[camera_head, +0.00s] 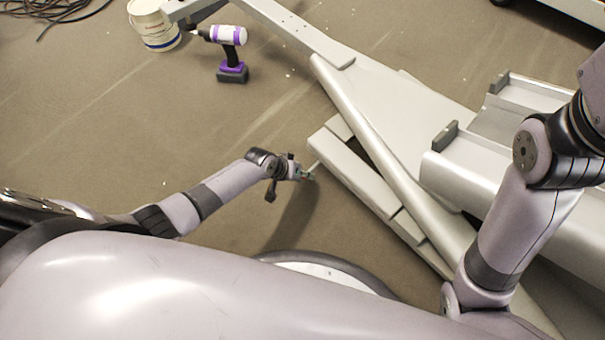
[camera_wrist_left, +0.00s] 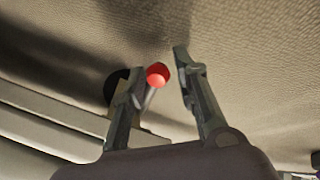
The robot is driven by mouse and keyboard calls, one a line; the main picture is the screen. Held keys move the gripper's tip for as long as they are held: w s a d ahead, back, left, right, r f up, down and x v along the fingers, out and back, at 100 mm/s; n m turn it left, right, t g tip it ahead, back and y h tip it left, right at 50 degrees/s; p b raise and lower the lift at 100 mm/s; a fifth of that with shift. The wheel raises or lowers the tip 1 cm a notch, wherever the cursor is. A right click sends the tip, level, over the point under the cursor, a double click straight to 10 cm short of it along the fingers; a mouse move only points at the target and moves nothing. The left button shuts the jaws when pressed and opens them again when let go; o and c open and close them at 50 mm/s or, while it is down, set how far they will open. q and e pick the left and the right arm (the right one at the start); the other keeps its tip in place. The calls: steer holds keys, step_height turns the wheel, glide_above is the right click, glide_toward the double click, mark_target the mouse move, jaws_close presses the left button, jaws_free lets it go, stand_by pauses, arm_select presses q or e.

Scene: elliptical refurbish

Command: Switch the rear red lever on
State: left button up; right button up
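The red lever shows in the left wrist view as a round red knob (camera_wrist_left: 157,74) on a short grey stem, with a dark round part behind it. My left gripper (camera_wrist_left: 161,62) is open, with one finger on each side of the knob. The knob is nearer the left finger; I cannot tell whether they touch. In the head view my left gripper (camera_head: 305,172) is beside the grey machine frame (camera_head: 350,175), and the red knob cannot be made out. My right arm leaves the head view at the right edge, so its gripper is out of sight.
The large grey frame with beams and rails fills the right of the head view. A purple and white power drill (camera_head: 230,52) stands on the floor, near a white bucket (camera_head: 153,25). Cables (camera_head: 55,10) lie at the top left. Floor around my left arm is clear.

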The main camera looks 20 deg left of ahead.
arm_select(q)
steer(key=shift+o, duration=1.1)
steer(key=v, duration=1.2)
